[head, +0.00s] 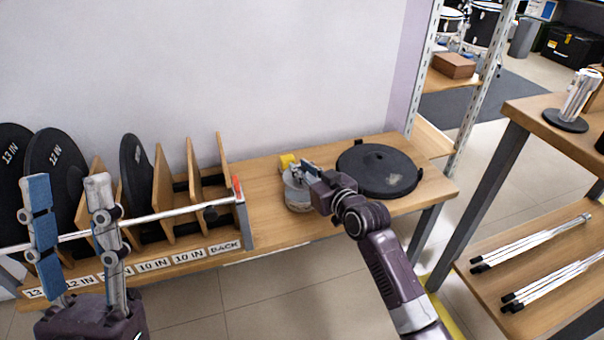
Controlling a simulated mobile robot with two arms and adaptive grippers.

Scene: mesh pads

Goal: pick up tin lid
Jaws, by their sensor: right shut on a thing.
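A small round grey tin (298,197) stands on the wooden bench, left of a large black disc. My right gripper (303,171) is at the top of the tin, its fingers shut on the tin lid (293,178). The fingers hide much of the lid, and I cannot tell whether it is clear of the tin's rim. My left gripper (68,182) is open and empty, its two blue-grey fingers pointing up in front of the rack at the left.
A yellow object (288,160) sits just behind the tin. The large black round disc (378,170) lies right of my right gripper. A wooden rack (164,180) with upright black discs fills the left. A shelf table (535,215) with metal rods stands at the right.

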